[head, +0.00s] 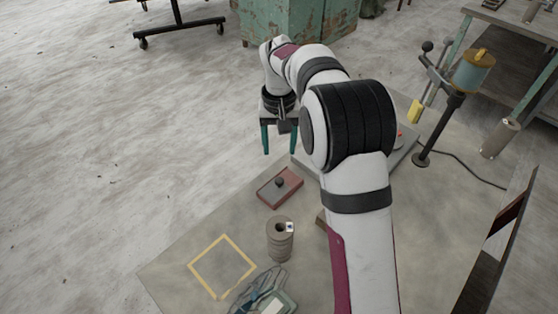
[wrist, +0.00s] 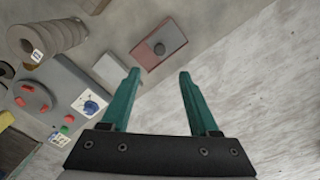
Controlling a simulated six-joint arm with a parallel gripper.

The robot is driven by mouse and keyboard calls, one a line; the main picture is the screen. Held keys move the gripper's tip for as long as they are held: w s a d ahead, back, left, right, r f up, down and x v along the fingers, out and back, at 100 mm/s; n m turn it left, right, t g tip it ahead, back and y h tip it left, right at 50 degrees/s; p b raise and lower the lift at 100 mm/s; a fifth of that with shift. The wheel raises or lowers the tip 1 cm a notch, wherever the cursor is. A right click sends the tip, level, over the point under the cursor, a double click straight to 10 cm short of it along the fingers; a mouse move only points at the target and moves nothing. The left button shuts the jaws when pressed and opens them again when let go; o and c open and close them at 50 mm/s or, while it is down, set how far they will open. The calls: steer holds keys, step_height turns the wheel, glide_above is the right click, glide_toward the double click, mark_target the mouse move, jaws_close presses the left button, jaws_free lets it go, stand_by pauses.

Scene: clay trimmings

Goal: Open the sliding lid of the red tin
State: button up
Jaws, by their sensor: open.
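The red tin (head: 267,197) lies on the table in the head view, near its far edge. A grey lid with a dark round knob (head: 280,182) covers part of its top, and a red strip shows beside the lid. In the wrist view the tin (wrist: 148,58) lies beyond the fingertips, with the knob (wrist: 159,48) on its grey lid. My gripper (head: 281,138) is open and empty, with teal fingers, held above and beyond the tin in the head view. In the wrist view my gripper (wrist: 160,74) has its fingers wide apart, and nothing is between them.
A ribbed grey cylinder (head: 280,244) with a tag stands near the tin. A yellow tape square (head: 194,269), a glove (head: 243,290) and a small device (head: 278,303) are closer. A control box (wrist: 62,88) with red knobs shows in the wrist view. The table left of the tin is clear.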

mark_target(280, 180)
step_height(280, 180, down, 13)
steer(key=shift+r, duration=0.1)
jaws_close()
stand_by(1.4)
